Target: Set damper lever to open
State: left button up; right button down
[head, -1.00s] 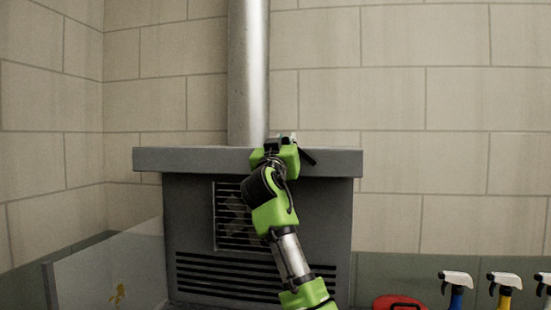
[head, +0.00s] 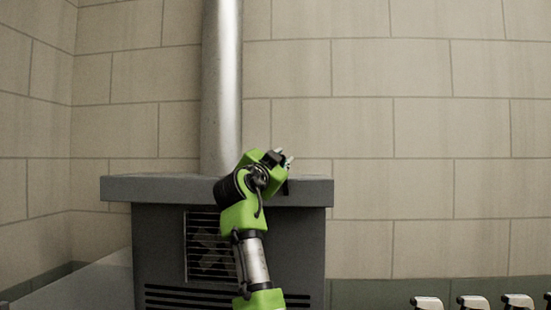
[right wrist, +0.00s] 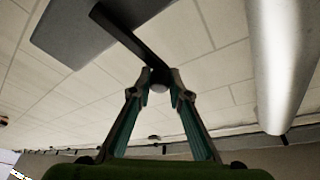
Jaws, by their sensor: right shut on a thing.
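The damper lever (right wrist: 132,40) is a dark flat bar in the right wrist view, running up and left from between my fingertips. A small rounded end shows between the tips. My right gripper (right wrist: 158,86) is shut on this end; the gripper (head: 281,158) also shows in the head view, above the stove top's right half, beside the flue pipe. There the lever is mostly hidden by the gripper, and its exact setting cannot be told. The steel flue pipe (head: 222,90) rises from the stove and shows at the right in the wrist view (right wrist: 284,60). My left gripper is out of view.
The dark grey stove (head: 300,250) has a thick top slab (head: 150,188) and a barred front opening (head: 207,240). Several spray bottles (head: 472,302) stand at the bottom right. A pale block wall (head: 400,130) is behind; the space right of the stove top is clear.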

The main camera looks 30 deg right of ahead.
jog(key=shift+s+d+f+m, duration=0.1)
jog(key=shift+d+m, duration=0.15)
jog(key=shift+m, duration=0.15)
jog(key=c, duration=1.9)
grip_release()
jog(key=v, duration=1.2)
